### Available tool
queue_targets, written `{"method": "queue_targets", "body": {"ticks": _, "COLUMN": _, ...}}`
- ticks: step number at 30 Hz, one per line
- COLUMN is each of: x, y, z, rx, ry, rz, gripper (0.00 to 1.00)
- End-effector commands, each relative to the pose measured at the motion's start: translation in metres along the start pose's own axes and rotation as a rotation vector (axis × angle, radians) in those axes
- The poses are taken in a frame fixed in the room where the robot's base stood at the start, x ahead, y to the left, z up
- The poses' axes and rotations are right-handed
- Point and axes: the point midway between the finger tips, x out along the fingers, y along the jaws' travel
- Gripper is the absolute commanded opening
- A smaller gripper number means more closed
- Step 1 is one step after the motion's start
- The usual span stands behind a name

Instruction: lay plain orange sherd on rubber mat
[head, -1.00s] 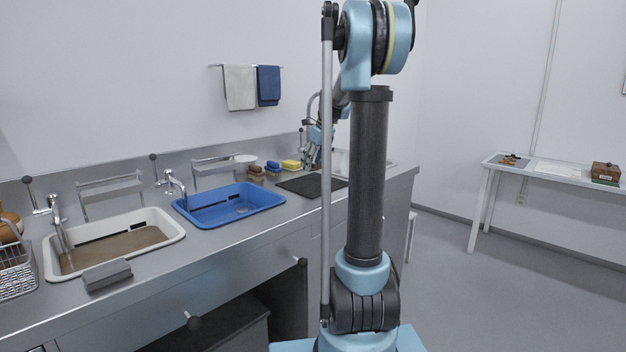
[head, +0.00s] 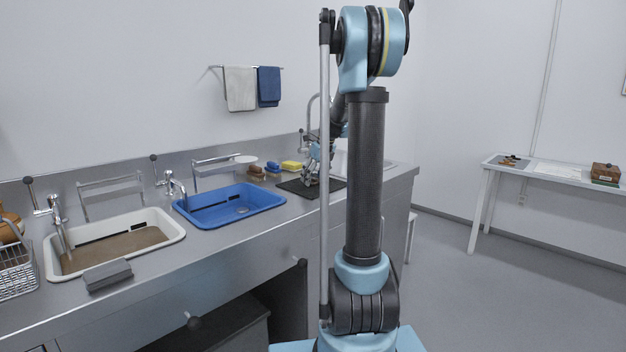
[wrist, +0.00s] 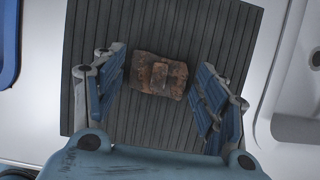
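A rough brownish-orange sherd (wrist: 160,76) with a lighter patch in its middle lies on the dark ribbed rubber mat (wrist: 205,25) in the wrist view. My gripper (wrist: 160,80) has its two blue-padded fingers spread, one on each side of the sherd. Narrow gaps show between the pads and the sherd. In the head view my gripper (head: 309,182) is down at the mat (head: 291,187), near its middle. The sherd cannot be made out there.
A blue basin (head: 225,208) is left of the mat, and a white basin (head: 160,222) with brown contents is further left. Sponges and brushes (head: 291,165) are behind the mat. A side table (head: 560,172) with small dark pieces and a box stands far right.

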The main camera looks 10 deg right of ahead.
Motion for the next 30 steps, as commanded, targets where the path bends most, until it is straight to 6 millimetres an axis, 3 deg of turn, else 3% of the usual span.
{"method": "queue_targets", "body": {"ticks": 14, "x": -0.007, "y": 0.001, "z": 0.001, "rx": -0.001, "ry": 0.000, "rz": 0.000, "gripper": 0.73}}
{"method": "queue_targets", "body": {"ticks": 30, "x": -0.099, "y": 0.002, "z": 0.002, "rx": -0.002, "ry": 0.000, "rz": 0.001, "gripper": 0.73}}
